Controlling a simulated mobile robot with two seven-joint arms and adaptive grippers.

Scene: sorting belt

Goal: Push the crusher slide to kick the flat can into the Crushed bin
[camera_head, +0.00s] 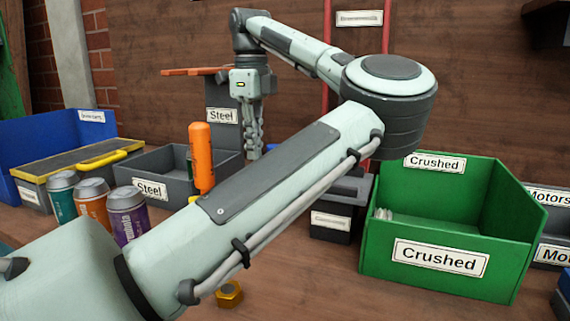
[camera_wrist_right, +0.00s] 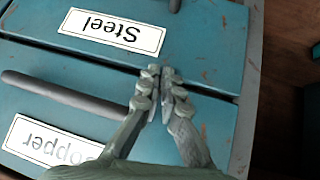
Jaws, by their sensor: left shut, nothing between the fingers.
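The green Crushed bin (camera_head: 440,262) stands at the right, open at the top. A small silvery piece (camera_head: 383,214) shows inside its left side; it may be a flattened can, but I cannot be sure. My left gripper (camera_head: 252,152) is shut and empty, pointing down beside the grey Steel bin. An upright orange handle-like piece (camera_head: 201,150) stands left of it. My left arm crosses the view and hides much of the middle, so I cannot make out the crusher slide. In the right wrist view, my right gripper (camera_wrist_right: 160,72) has its fingertips together, with nothing visible between them, over blue drawer fronts.
Several things stand at left: a teal can (camera_head: 62,198), an orange can (camera_head: 94,206), a purple can (camera_head: 130,216), a grey Steel bin (camera_head: 150,190) and a blue bin (camera_head: 50,135). A brass nut (camera_head: 229,294) lies in front. A dark labelled box (camera_head: 330,222) stands left of the green bin.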

